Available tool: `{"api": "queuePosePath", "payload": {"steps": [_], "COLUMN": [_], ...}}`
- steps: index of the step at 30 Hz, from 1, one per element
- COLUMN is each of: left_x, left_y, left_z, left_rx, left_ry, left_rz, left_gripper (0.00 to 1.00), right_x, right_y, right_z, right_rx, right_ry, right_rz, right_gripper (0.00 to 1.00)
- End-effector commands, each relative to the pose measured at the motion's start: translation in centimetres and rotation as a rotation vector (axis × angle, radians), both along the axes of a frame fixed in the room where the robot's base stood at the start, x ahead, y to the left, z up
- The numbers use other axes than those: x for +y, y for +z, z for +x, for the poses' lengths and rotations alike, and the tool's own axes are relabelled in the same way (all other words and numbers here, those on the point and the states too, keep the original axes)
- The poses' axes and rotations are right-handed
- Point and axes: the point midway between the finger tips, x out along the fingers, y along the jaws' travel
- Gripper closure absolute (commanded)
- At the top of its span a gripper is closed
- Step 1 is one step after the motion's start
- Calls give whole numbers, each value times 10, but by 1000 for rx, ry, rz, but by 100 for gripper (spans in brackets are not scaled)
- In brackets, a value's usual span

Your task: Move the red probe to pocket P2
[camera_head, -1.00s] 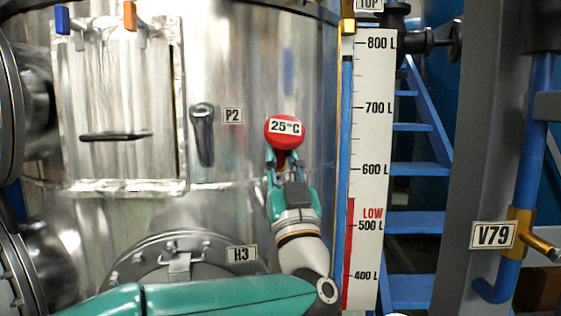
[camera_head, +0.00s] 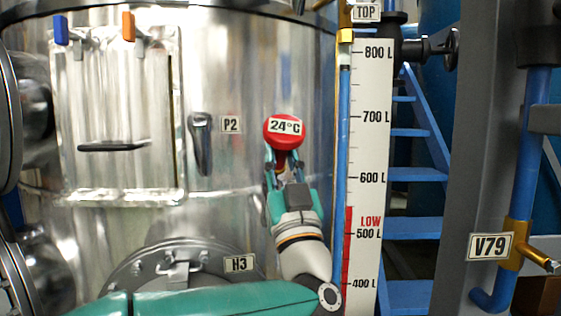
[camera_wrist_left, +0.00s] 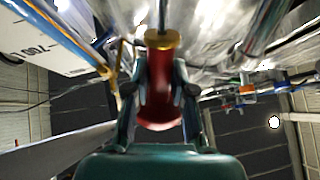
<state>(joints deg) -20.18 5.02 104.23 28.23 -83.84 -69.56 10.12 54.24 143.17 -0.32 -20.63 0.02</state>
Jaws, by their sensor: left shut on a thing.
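The red probe (camera_head: 284,132) has a round red head with a label reading 24°C. My left gripper (camera_head: 284,160) is shut on the probe just below its head, in front of the steel tank. In the left wrist view the red body of the probe (camera_wrist_left: 160,95) sits between the two fingers (camera_wrist_left: 160,110), with a brass collar and a thin stem pointing away. Pocket P2 (camera_head: 201,142) is a dark metal tube on the tank wall, left of the probe, with the P2 label (camera_head: 231,125) beside it. The probe and pocket P2 are apart. My right gripper is not in view.
A level gauge board (camera_head: 367,170) with a blue column stands close to the right of my gripper. The H3 hatch (camera_head: 178,262) is below. A steel frame, blue stairs (camera_head: 412,228) and the V79 valve (camera_head: 519,243) are farther right.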

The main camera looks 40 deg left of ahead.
Motion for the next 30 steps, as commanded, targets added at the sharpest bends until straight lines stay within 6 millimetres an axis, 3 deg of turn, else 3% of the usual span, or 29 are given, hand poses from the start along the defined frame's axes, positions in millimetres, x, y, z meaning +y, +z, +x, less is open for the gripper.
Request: {"api": "queuePosePath", "payload": {"steps": [30], "left_x": [-18], "left_y": [32], "left_z": [-18], "left_rx": [0], "left_ry": [1], "left_rz": [0], "left_gripper": [100], "right_x": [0], "right_y": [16], "right_z": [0], "right_rx": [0], "right_ry": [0], "right_rz": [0], "right_gripper": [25]}}
